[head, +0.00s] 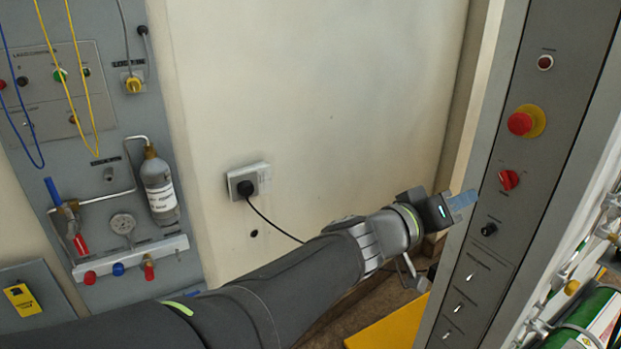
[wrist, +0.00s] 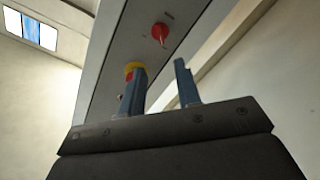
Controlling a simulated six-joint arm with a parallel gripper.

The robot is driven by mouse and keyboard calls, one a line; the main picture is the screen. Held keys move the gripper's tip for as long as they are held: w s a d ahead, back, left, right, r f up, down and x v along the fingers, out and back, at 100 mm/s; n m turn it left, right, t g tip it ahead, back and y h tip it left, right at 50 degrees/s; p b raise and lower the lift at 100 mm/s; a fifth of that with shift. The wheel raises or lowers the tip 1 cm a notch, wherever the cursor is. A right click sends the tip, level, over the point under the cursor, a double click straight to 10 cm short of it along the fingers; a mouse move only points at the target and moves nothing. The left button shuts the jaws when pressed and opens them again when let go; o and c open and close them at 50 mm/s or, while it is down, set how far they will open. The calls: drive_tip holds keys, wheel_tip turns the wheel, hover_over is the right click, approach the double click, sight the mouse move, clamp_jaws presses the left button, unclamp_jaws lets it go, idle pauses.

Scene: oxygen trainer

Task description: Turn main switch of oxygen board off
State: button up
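The oxygen board (head: 548,150) is a tall grey panel at the right of the head view. A red rotary switch (head: 509,180) sits on it, below a red mushroom button on a yellow ring (head: 521,123). The red switch also shows in the wrist view (wrist: 160,32), beyond the fingertips. My gripper (head: 462,201) is left of the board and slightly lower than the red switch, apart from it. Its two blue fingers stand apart with nothing between them in the wrist view (wrist: 160,74). The left finger partly covers the yellow-ringed button there.
A black knob (head: 489,229) and several small toggles (head: 470,278) sit lower on the board. Pipes and a green cylinder (head: 590,318) stand at the lower right. A wall socket (head: 247,182) with a black cable is behind my arm. A gauge board (head: 122,224) hangs at left.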

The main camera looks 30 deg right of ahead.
sight(503, 181)
drive_tip(key=a, duration=0.4)
drive_tip(key=shift+a, duration=0.25)
idle(0.3)
drive_tip(key=d, duration=1.7)
drive_tip(key=shift+d, duration=0.2)
